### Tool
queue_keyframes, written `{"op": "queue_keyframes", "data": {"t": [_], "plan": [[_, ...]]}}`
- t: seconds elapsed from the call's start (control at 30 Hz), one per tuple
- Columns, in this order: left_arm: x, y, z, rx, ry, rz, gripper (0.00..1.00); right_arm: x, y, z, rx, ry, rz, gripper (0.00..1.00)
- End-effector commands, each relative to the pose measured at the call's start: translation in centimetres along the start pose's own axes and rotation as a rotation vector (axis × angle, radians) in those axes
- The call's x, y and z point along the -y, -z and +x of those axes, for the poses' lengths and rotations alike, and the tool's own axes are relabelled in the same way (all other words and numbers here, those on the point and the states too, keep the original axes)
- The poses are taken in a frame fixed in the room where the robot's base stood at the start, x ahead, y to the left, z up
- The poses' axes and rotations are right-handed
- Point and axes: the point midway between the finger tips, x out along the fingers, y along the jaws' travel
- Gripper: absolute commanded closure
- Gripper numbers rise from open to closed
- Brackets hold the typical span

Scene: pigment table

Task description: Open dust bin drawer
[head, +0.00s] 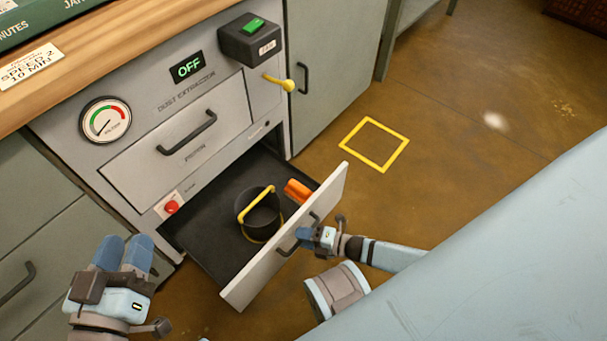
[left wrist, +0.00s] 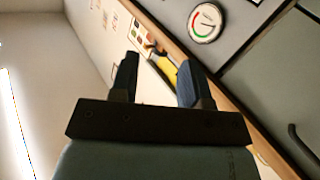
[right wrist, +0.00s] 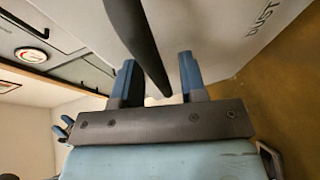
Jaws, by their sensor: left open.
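The dust bin drawer (head: 236,292) at the bottom of the dust extractor stands pulled out. Its dark interior holds a round black bin (head: 262,222) with a yellow handle and an orange object (head: 298,190). My right gripper (head: 306,236) is at the drawer's dark front handle (head: 286,249). In the right wrist view the handle bar (right wrist: 143,45) passes between my right fingers (right wrist: 158,82), with a gap showing beside the right-hand finger. My left gripper (head: 124,250) is open and empty, left of the drawer; its spread fingers also show in the left wrist view (left wrist: 158,82).
Above it a second drawer (head: 180,150) is shut. A gauge (head: 105,120), an OFF display (head: 188,67), a green switch box (head: 250,38), a yellow lever (head: 280,82) and a red button (head: 172,206) are on the extractor. Floor right of the drawer is clear, with a yellow square (head: 373,145).

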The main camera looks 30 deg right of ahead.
Motion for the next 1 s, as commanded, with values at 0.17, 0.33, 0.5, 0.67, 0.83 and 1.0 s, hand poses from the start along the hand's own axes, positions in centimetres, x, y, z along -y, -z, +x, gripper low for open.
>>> {"op": "queue_keyframes", "data": {"t": [0.17, 0.33, 0.5, 0.67, 0.83, 1.0], "plan": [[-0.2, 1.6, -0.1, -0.039, 0.004, 0.0, 0.57, -0.2, 0.0, -2.7, 0.001, 0.004, 0.0, 0.61], [-0.5, 3.2, -0.3, -0.097, 0.011, 0.0, 0.57, -0.3, 0.0, -6.7, 0.001, 0.003, 0.0, 0.61], [-0.7, 4.5, -0.5, -0.144, 0.015, 0.002, 0.57, -0.2, 0.0, -10.3, 0.001, 0.004, 0.0, 0.61], [-0.8, 5.2, -0.7, -0.171, 0.017, 0.005, 0.57, -0.1, -0.1, -12.6, 0.001, 0.002, 0.0, 0.61], [-0.8, 5.4, -0.7, -0.185, 0.017, 0.006, 0.57, 0.0, 0.0, -13.5, 0.0, 0.001, 0.0, 0.61], [-0.8, 5.4, -0.7, -0.186, 0.017, 0.006, 0.57, 0.0, 0.0, -13.6, 0.0, 0.001, 0.0, 0.61]]}}
